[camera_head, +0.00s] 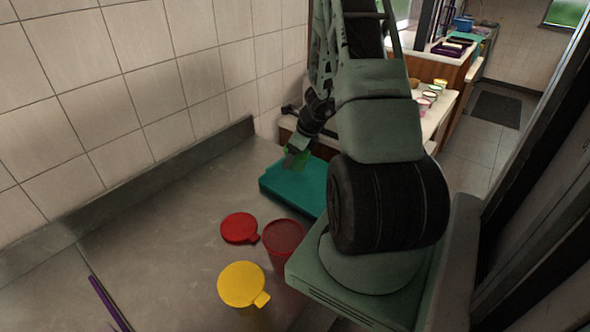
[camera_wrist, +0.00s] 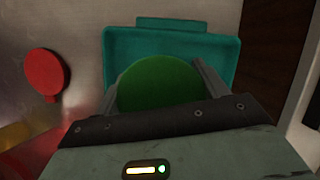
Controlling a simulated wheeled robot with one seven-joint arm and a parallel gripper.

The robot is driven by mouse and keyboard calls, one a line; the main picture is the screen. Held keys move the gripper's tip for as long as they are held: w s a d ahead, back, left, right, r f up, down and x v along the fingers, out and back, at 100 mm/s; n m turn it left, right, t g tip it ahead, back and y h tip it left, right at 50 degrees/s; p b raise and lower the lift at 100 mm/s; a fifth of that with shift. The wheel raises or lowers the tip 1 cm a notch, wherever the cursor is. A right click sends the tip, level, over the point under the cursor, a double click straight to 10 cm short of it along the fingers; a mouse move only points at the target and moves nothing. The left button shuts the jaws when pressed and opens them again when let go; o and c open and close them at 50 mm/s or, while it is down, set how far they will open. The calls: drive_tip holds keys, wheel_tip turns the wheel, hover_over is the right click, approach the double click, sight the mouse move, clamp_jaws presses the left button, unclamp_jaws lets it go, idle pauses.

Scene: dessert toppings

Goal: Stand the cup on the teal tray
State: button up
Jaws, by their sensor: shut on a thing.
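The teal tray (camera_head: 292,189) lies on the counter beyond the red containers in the head view. In the wrist view the tray (camera_wrist: 222,62) fills the upper middle behind the fingers. My gripper (camera_head: 293,158) is shut on a green cup (camera_wrist: 160,84), whose round top shows between the two fingers in the wrist view. In the head view only a small green part of the cup (camera_head: 301,158) shows at the fingertips, over the tray. I cannot tell whether its base touches the tray.
A red lid (camera_head: 239,228), an open red container (camera_head: 284,242) and a yellow-lidded container (camera_head: 243,285) stand nearer on the counter. A purple stick (camera_head: 105,300) lies at the lower left. A tiled wall (camera_head: 130,90) bounds the left side.

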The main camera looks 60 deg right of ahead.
sight(294, 166)
drive_tip(key=shift+f+b, duration=0.4)
drive_tip(key=shift+f, duration=1.75)
drive_tip(key=shift+f, duration=0.15)
drive_tip(key=o, duration=1)
